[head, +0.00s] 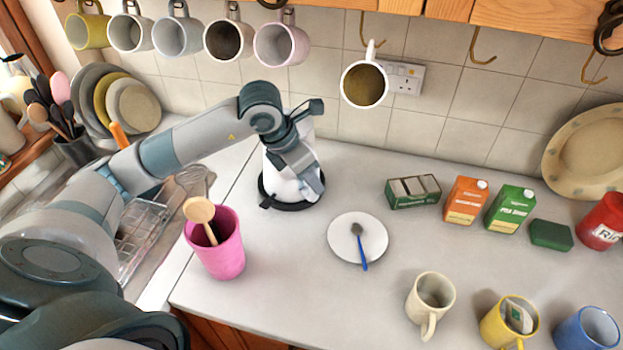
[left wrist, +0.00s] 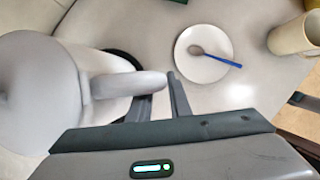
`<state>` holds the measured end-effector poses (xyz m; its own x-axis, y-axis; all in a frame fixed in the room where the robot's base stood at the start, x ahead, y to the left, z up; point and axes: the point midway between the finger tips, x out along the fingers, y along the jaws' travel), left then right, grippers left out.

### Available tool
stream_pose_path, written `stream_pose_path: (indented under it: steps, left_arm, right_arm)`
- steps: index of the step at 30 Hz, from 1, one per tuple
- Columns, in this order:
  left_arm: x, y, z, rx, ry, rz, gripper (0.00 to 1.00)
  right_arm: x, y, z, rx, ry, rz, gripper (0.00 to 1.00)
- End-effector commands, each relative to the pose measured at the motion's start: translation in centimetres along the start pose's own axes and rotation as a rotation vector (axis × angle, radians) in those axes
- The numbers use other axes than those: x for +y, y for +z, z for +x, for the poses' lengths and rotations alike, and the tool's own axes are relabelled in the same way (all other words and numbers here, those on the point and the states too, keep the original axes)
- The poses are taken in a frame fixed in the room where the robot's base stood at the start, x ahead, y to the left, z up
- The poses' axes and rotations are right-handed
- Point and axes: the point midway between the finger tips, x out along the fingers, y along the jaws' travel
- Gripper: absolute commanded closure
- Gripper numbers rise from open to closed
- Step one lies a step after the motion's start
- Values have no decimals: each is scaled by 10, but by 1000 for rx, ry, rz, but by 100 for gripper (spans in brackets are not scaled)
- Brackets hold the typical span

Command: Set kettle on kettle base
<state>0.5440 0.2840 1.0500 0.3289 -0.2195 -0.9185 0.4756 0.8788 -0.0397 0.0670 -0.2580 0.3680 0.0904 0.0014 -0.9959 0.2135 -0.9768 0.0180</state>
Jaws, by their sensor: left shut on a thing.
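The white kettle (head: 280,184) stands upright at the back of the counter, over the round black kettle base (head: 290,206). The base's dark rim shows around the kettle's bottom; I cannot tell whether a small gap lies between them. My left gripper (head: 309,180) is shut on the kettle's handle and hides part of the kettle's upper side. In the left wrist view the kettle (left wrist: 45,95) fills the left, its handle (left wrist: 128,86) reaches to the fingers, and part of the base (left wrist: 125,56) shows behind it.
A white saucer (head: 344,246) with a blue-handled spoon lies right of the base. Several mugs hang above.

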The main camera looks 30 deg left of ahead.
Motion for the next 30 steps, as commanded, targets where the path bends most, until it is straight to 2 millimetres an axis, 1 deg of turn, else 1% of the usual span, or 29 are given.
stream_pose_path:
  steps: [16, 17, 18, 25, 30]
  left_arm:
    - [-1, -3, 9, -1, -2, 2, 100]
    - [-1, -3, 9, -1, -2, 2, 80]
    - [-2, -3, 9, 0, -3, 3, 74]
    - [-4, -7, 14, 11, -9, 0, 74]
    - [-4, -7, 11, 11, -10, 1, 74]
  right_arm:
    - [0, 1, 9, 0, 0, 0, 69]
    - [0, 1, 9, 0, 0, 0, 69]
    - [0, 1, 8, 0, 0, 0, 69]
    - [-2, 1, 9, 0, -1, 1, 69]
    - [-3, 0, 8, 0, -3, 2, 69]
